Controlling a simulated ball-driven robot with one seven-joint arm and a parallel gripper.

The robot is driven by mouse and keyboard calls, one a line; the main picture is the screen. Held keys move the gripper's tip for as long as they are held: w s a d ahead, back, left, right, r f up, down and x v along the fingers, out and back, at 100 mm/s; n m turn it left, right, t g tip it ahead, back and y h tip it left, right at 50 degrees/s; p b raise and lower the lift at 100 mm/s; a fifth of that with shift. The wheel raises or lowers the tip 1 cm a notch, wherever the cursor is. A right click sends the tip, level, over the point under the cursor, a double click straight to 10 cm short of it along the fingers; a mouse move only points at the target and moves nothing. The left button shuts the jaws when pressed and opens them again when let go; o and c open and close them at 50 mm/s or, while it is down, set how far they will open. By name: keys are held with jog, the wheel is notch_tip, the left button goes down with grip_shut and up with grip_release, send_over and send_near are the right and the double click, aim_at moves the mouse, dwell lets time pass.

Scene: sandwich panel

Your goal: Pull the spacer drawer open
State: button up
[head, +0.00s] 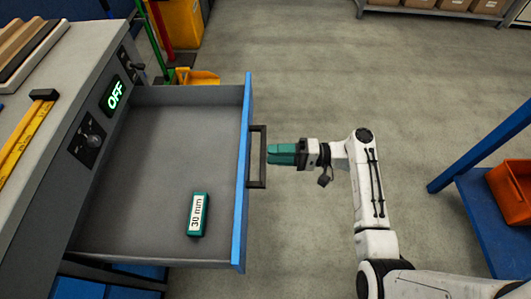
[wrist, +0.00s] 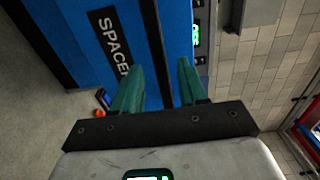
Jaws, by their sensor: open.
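The spacer drawer (head: 165,150) stands pulled well out of the bench in the head view. Its blue front (head: 244,170) carries a dark handle (head: 262,157). A green block labelled "30 mm" (head: 197,214) lies inside near the front. My gripper (head: 270,154) has teal fingers and is open just outside the handle, pointing at it. I cannot tell whether the fingertips touch the handle. In the wrist view the open fingers (wrist: 160,64) face the blue front with its "SPACER" label (wrist: 110,40).
A blue rack with an orange bin (head: 510,190) stands at right. The floor (head: 340,70) beyond my gripper is clear.

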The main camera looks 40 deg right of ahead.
jog(key=v, duration=0.6)
jog(key=shift+s+d, duration=0.25)
jog(key=shift+d, duration=0.05)
jog(key=s+a+f+n+g+h, duration=0.3)
jog(key=s+a+f+g+h, duration=0.15)
jog(key=s, duration=0.35)
jog(key=s+a+f+n+g+h, duration=0.2)
jog(key=s+a+f+g+h, duration=0.1)
jog(key=s+f+g+h, duration=0.25)
jog(key=s+d+r+n+h+p, duration=0.1)
jog(key=s+r+h+p, duration=0.1)
jog(key=r+p, duration=0.5)
jog(key=s+d+r+h+p, duration=0.1)
jog(key=s+r+p, duration=0.3)
jog(key=r, duration=0.9)
jog(key=h+p, duration=0.1)
jog(key=p, duration=0.2)
jog(key=shift+s+r+n+h, duration=0.2)
jog(key=shift+r+n+h, duration=0.2)
